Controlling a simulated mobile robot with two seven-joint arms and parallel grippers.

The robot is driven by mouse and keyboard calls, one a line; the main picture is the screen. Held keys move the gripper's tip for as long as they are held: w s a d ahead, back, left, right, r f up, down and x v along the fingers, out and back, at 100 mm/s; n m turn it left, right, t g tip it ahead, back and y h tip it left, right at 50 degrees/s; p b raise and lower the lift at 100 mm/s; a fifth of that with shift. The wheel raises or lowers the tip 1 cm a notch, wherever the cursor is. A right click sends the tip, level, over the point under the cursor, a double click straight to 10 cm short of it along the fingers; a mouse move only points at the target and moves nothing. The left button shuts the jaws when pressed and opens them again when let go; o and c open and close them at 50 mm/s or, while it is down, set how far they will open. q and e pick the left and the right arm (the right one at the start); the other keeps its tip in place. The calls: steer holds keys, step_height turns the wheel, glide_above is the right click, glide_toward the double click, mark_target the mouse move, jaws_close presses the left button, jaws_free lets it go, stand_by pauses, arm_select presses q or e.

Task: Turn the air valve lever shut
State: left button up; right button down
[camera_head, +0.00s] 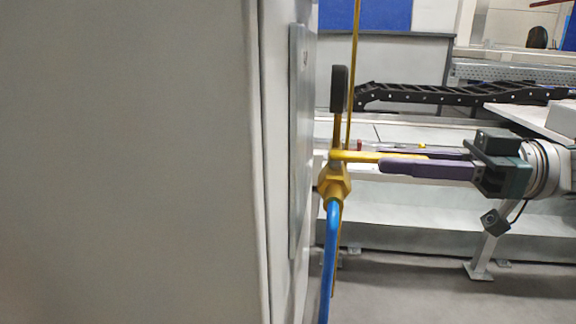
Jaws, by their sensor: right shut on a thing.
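The air valve (335,186) is a brass-yellow body beside the grey cabinet's side, with a blue hose (328,260) running down from it. Its lever (339,92) stands upright and has a black grip at its top. A yellow bar (358,156) extends right from the valve, toward my right gripper. My right gripper (385,160) comes in from the right, level, with its purple fingers shut on this yellow bar. How the bar joins the lever is not clear. My left gripper is not in view.
A large grey cabinet (130,160) fills the left half, with a flat panel (299,140) on its side close to the valve. A thin yellow pipe (353,60) runs upward behind the lever. A black cable chain (450,94) and benches stand behind.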

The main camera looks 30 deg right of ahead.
stand_by(0.4)
steer(key=c, duration=0.8)
jaws_free()
steer(key=shift+w, duration=0.1)
steer(key=shift+o, duration=0.2)
steer(key=v, duration=1)
steer(key=shift+p, duration=0.4)
